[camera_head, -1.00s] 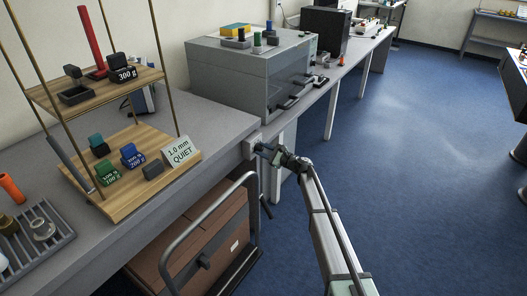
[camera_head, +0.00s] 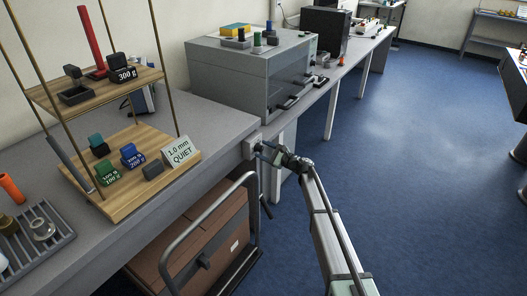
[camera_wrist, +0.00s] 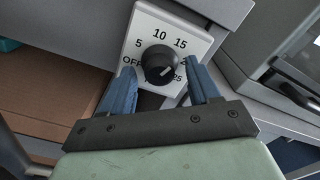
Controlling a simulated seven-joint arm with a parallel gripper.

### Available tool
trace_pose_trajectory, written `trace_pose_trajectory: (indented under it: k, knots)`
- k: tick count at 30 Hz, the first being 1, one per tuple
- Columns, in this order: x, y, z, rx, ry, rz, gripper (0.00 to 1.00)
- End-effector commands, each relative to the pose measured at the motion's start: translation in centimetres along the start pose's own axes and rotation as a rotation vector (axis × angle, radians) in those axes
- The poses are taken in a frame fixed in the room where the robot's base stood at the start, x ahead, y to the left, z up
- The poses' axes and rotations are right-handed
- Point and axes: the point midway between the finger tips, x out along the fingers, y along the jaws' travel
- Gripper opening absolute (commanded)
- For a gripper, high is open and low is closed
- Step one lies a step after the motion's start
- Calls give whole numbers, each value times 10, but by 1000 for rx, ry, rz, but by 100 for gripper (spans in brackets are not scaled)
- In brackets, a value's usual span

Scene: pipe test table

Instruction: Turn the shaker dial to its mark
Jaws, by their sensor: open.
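The shaker dial (camera_wrist: 159,62) is a round black knob on a white plate (camera_wrist: 141,24) in the wrist view. The plate is printed OFF, 5, 10, 15 and higher numbers, partly hidden by my fingers. A pale line shows on the lower right of the knob's face; its exact reading is hard to tell. My gripper (camera_wrist: 159,74) is open, with one blue finger on each side of the knob. I cannot tell whether either finger touches it. In the head view my gripper (camera_head: 264,151) is at the small white plate (camera_head: 252,145) on the bench's front edge.
A card reading "1.0 mm QUIET" (camera_head: 180,152) leans on a wooden shelf stand (camera_head: 130,195) holding several small weights. A large grey cabinet (camera_head: 235,75) stands behind on the bench. A metal-railed cart (camera_head: 190,235) is below. Blue floor lies open to the right.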

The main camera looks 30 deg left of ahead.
Motion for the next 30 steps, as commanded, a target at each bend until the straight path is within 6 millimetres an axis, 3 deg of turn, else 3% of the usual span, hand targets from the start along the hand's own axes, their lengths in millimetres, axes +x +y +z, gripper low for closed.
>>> trace_pose_trajectory:
  k: [18,24,30]
  knots:
    - [-107,1,1,0,1,-2,61]
    - [-127,0,0,0,1,-1,61]
    - [-133,0,0,0,0,0,61]
